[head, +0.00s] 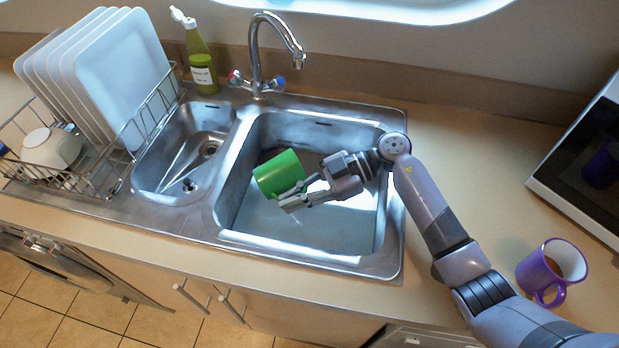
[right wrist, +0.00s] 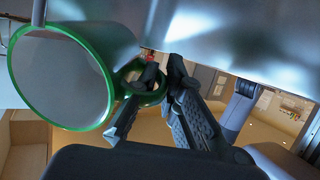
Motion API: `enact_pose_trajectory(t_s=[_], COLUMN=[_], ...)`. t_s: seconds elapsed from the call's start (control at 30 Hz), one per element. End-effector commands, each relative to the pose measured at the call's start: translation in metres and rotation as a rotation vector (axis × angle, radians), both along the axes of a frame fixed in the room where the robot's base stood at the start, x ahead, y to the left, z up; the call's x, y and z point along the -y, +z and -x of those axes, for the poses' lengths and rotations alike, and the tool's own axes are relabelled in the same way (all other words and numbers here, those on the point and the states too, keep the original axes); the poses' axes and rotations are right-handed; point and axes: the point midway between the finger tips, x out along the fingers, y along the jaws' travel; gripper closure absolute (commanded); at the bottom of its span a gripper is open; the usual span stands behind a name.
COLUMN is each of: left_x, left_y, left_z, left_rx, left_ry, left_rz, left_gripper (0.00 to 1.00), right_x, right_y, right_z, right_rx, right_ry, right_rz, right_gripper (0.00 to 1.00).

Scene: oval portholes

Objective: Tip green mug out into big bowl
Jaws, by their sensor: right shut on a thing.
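The green mug (head: 277,174) lies tilted on its side in the air over the big bowl (head: 335,232), the larger right-hand basin of the metal sink. My right gripper (head: 298,193) reaches in from the right and is shut on the mug's handle. In the right wrist view, the mug (right wrist: 107,62) shows its round green rim and plain grey inside, with no liquid that I can make out. The gripper's fingers (right wrist: 163,78) are at the handle loop there. The basin floor looks bare in the head view. My left gripper is not in view.
The tap (head: 257,55) stands behind the bowl. The small basin (head: 180,160) and a dish rack (head: 150,115) with white plates (head: 122,70) are left. A green bottle (head: 202,65) stands behind. A purple mug (head: 545,270) stands on the right counter near a dark-fronted appliance (head: 590,150).

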Motion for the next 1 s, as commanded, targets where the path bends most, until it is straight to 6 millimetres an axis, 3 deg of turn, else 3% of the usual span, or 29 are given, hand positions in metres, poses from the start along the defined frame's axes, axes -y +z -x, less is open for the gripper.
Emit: enact_pose_trajectory(t_s=[1.0], left_x=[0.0], left_y=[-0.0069], left_z=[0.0], left_rx=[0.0], left_ry=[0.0], left_rz=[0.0], left_gripper=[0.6], right_x=[0.0095], right_y=[0.0109], right_z=[-0.0051], right_rx=[-0.085], right_ry=[0.002], right_rz=[-0.177], right_gripper=[1.0])
